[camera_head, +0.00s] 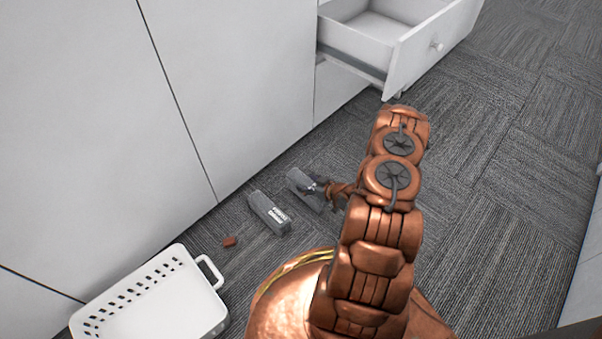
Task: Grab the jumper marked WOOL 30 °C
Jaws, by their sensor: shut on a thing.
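Two grey, block-like things lie on the carpet by the white cabinet front. The nearer grey block (269,213) bears white lettering on its side, too small to read for certain. The farther grey block (301,183) is at my gripper (322,190), which is shut on its right part. The fingers and my arm hide some of this block, and no marking on it can be read. I cannot tell which of the two is the jumper marked WOOL 30 °C, or whether the held block is clear of the floor.
A white basket (203,316) with slotted walls and a handle stands at the lower left. A small reddish-brown piece (229,241) lies between it and the lettered block. An open white drawer (413,55) juts out at the top. Carpet (500,190) at right is clear.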

